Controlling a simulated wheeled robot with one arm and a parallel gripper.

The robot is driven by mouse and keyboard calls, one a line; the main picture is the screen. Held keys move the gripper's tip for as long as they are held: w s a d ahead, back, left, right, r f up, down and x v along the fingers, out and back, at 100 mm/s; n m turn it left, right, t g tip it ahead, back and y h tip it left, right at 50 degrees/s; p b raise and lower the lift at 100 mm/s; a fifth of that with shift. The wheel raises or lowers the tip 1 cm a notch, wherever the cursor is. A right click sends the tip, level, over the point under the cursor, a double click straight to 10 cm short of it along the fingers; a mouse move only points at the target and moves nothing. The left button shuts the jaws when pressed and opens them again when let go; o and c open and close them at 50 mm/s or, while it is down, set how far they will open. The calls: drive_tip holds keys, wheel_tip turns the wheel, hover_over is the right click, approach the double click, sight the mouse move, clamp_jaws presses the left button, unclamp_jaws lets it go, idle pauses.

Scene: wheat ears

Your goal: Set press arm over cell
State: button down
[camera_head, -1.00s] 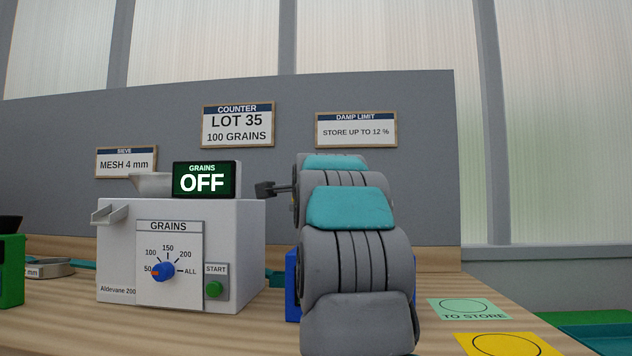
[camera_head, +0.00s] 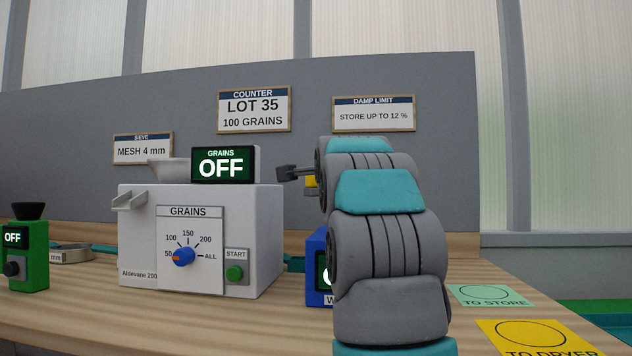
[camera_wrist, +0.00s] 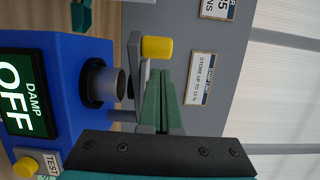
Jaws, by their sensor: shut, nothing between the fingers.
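The blue damp meter (camera_wrist: 75,45) fills the left of the wrist view, which is turned sideways; its screen reads OFF. In the head view the meter (camera_head: 316,268) is mostly hidden behind my arm. Its cell (camera_wrist: 100,84) is a grey cup in a dark ring on top. The grey press arm (camera_wrist: 134,60) carries a yellow knob (camera_wrist: 157,47); I cannot tell exactly how it sits over the cell. The knob also shows in the head view (camera_head: 311,182). My gripper (camera_wrist: 157,80) is shut and empty, its tips close to the knob; contact is unclear.
A white grain counter (camera_head: 135,235) stands left of the meter. A green device (camera_head: 28,260) is at far left. A yellow mat (camera_head: 490,328) and a green mat (camera_head: 470,290) lie at right. The grey panel (camera_head: 70,170) stands behind.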

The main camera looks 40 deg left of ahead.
drive_tip(key=b+v, duration=0.2)
drive_tip(key=v, duration=0.9)
drive_tip(key=shift+s+a, duration=0.35)
drive_tip(key=shift+d, duration=0.1)
